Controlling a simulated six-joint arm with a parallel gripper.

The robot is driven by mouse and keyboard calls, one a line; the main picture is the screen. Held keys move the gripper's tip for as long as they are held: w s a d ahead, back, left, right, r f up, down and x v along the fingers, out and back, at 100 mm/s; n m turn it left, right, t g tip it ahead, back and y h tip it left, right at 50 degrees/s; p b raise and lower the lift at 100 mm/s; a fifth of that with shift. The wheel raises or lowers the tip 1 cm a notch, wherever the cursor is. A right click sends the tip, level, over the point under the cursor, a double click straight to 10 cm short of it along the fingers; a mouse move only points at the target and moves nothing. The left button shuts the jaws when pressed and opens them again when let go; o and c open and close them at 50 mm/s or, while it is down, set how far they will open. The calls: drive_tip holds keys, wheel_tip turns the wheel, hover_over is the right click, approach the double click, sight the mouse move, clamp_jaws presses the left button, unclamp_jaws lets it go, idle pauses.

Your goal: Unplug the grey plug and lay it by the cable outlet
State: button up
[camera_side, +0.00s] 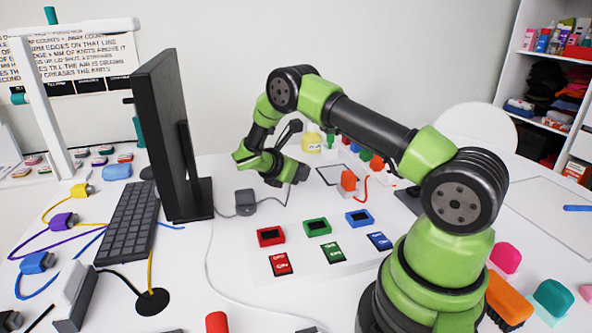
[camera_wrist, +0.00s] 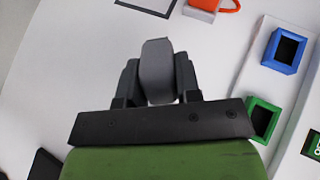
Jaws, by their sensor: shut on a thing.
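My gripper (camera_side: 291,176) hangs above the white desk behind the coloured frames. In the wrist view my gripper (camera_wrist: 158,88) has its fingers on both sides of the grey plug (camera_wrist: 157,65) and is shut on it. The plug shows small and partly hidden by the fingers in the side view (camera_side: 300,173). Whether the plug touches the desk is hard to tell. The cable outlet (camera_side: 152,302), a round black disc with a yellow and a black cable running into it, is at the front left, well away from my gripper.
A black monitor (camera_side: 165,130) and keyboard (camera_side: 128,222) stand left, between gripper and outlet. A dark grey block (camera_side: 245,203) sits just left of the gripper. Red, green and blue frames (camera_side: 317,227) lie in front. Loose coloured plugs lie far left.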

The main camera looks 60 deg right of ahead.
drive_tip(key=shift+f, duration=2.5)
drive_tip(key=o, duration=1.4)
drive_tip(key=a+r, duration=0.3)
drive_tip(key=r, duration=0.4)
drive_tip(key=shift+w+a, duration=0.2)
drive_tip(key=shift+w, duration=0.2)
